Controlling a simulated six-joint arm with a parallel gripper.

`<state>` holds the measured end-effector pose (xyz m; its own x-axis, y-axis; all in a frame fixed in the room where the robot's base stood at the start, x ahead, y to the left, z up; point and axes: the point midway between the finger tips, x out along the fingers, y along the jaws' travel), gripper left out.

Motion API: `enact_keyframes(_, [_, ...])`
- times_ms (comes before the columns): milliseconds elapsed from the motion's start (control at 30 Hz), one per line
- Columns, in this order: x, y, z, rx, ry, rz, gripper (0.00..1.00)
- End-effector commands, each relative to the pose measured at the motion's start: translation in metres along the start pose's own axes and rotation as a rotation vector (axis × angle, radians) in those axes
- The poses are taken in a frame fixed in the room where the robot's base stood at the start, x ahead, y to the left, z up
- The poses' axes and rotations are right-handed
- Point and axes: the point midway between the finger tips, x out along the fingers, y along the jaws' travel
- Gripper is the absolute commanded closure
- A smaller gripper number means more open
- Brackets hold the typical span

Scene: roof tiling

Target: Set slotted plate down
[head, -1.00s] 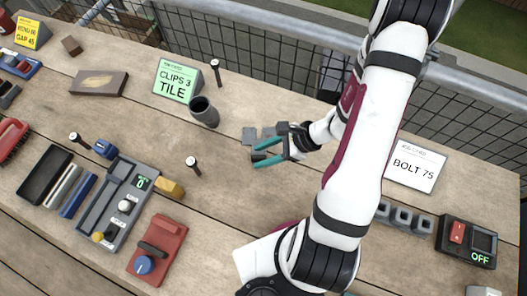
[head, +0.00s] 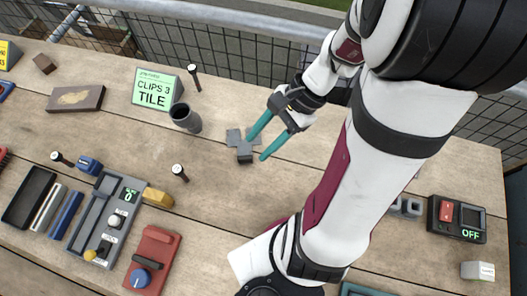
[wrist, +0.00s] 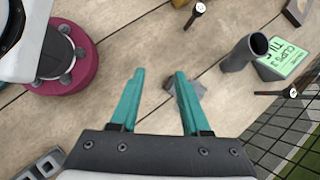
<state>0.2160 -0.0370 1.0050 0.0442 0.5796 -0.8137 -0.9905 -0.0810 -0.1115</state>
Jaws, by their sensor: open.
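The slotted plate (head: 234,138) is a small grey T-shaped piece with a darker block at its near end. It lies on the wooden bench right of the dark cup. My gripper (head: 256,150) is open with teal fingers, just right of and apparently above the plate. One fingertip overlaps the plate in the head view, and contact cannot be judged. In the wrist view the gripper (wrist: 160,73) has nothing between its fingers. The plate (wrist: 188,105) shows partly behind the right finger there.
The dark cup (head: 185,118) and green CLIPS 3 TILE sign (head: 153,90) stand left of the plate. An upright bolt (head: 179,173) is nearer. A grey device (head: 107,225) and red tool (head: 153,258) lie front left. A wire fence (head: 240,45) runs behind. Bench right of the cup is mostly clear.

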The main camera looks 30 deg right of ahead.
Motion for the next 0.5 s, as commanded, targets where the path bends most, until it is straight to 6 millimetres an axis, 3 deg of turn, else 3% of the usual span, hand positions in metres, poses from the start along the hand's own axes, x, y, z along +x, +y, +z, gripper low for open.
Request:
enact_keyframes(33, [-0.002, 0.006, 0.032, -0.180, 0.061, 0.073, 0.53])
enact_keyframes(100, [-0.004, 0.025, 0.067, -0.429, 0.150, 0.175, 0.53])
enact_keyframes(200, [-0.008, 0.053, 0.095, -0.722, 0.261, 0.273, 0.53])
enact_keyframes(333, [-0.013, 0.071, 0.105, -0.918, 0.343, 0.322, 0.53])
enact_keyframes(500, [-0.014, 0.074, 0.105, -0.946, 0.356, 0.331, 0.53])
